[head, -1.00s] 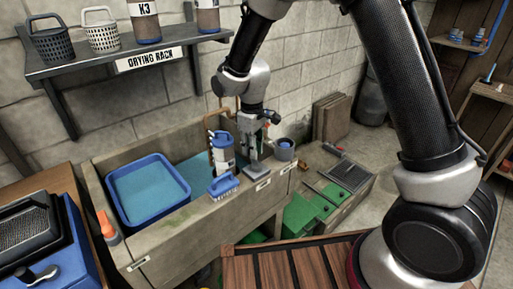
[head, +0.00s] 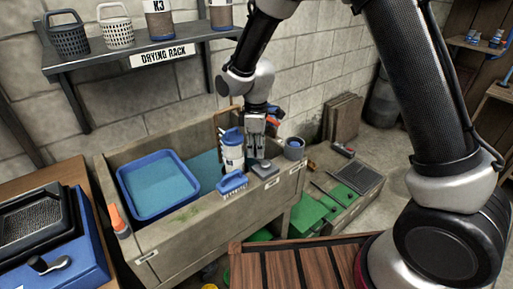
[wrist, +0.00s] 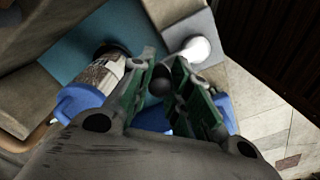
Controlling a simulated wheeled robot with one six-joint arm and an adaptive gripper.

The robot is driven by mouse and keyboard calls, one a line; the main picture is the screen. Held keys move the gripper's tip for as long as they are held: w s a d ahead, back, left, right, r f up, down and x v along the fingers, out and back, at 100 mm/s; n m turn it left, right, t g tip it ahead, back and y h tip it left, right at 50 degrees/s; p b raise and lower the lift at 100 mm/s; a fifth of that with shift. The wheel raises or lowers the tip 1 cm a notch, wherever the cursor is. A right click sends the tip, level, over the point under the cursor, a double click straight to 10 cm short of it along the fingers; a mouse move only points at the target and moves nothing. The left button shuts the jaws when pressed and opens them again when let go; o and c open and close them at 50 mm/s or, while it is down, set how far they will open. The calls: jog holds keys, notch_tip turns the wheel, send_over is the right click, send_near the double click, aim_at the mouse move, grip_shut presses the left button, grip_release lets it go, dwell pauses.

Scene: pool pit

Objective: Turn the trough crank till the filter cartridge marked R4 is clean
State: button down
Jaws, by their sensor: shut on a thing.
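The trough (head: 185,225) stands against the block wall. A pale cartridge with blue ends (head: 232,155) stands upright in it; it also shows in the wrist view (wrist: 102,72), its mark too small to read. My gripper (head: 257,154) is just right of the cartridge, low over the trough's front rim by a grey block (head: 265,168). In the wrist view my gripper (wrist: 168,88) is shut on a dark round knob (wrist: 160,86), which I take for the crank's handle.
A blue brush (head: 232,184) lies on the front rim, close left of my gripper. A blue tub (head: 157,187) fills the trough's left end. A grey-blue cup (head: 295,148) is to the right. A drying rack (head: 135,50) hangs above.

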jog(key=c, duration=1.3)
grip_release()
notch_tip(320, 180, up, 12)
